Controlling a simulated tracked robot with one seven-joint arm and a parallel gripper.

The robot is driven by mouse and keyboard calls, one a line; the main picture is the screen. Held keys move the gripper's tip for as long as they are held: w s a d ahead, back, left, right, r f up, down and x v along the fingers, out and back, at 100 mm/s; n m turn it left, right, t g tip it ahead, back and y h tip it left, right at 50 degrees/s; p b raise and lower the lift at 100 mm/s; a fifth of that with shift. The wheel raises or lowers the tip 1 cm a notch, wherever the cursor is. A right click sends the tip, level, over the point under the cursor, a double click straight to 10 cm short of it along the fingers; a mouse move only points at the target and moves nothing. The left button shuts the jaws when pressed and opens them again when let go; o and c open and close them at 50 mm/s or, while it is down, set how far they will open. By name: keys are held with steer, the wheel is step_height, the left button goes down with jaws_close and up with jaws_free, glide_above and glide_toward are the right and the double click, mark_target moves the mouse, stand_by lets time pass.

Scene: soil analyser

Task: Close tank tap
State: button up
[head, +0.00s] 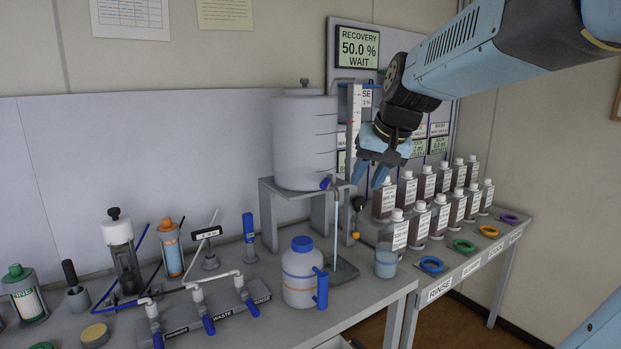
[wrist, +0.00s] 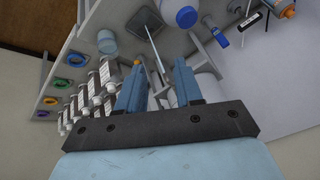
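The tank (head: 303,140) is a large pale grey cylinder on a grey stand. Its tap has a small blue handle (head: 325,183) low on the tank's front right. A thin pale vertical line (head: 335,232), pipe or stream, runs down below the tap to a dark base plate (head: 343,272); I cannot tell which. It also shows in the wrist view (wrist: 156,46). My gripper (head: 370,176) hangs right of the tank, apart from the tap, with its blue fingers spread and empty. In the wrist view the gripper (wrist: 158,66) is open; the tap handle cannot be made out there.
A beaker of bluish liquid (head: 386,263) and rows of labelled bottles (head: 418,226) stand right of the tank. A white jug with a blue lid (head: 301,275) stands in front. A waste manifold (head: 215,316) is at front left. A display (head: 358,47) reads "RECOVERY 50.0 % WAIT".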

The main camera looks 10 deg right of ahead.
mark_target(326, 182)
steer(key=w+d, duration=0.2)
steer(key=w, duration=0.2)
steer(key=w+d+r+m, duration=0.1)
steer(key=w, duration=0.4)
steer(key=w+d+r+m+y, duration=0.1)
steer(key=w+d, duration=0.1)
steer(key=w, duration=0.3)
steer(key=shift+d+r+t, duration=0.1)
steer(key=shift+d+t, duration=0.2)
steer(key=shift+t, duration=0.1)
jaws_close()
steer(key=w+a+f, duration=0.5)
steer(key=w+f, duration=0.2)
steer(key=f, duration=0.2)
steer(key=shift+a, duration=0.3)
steer(key=shift+d, duration=0.1)
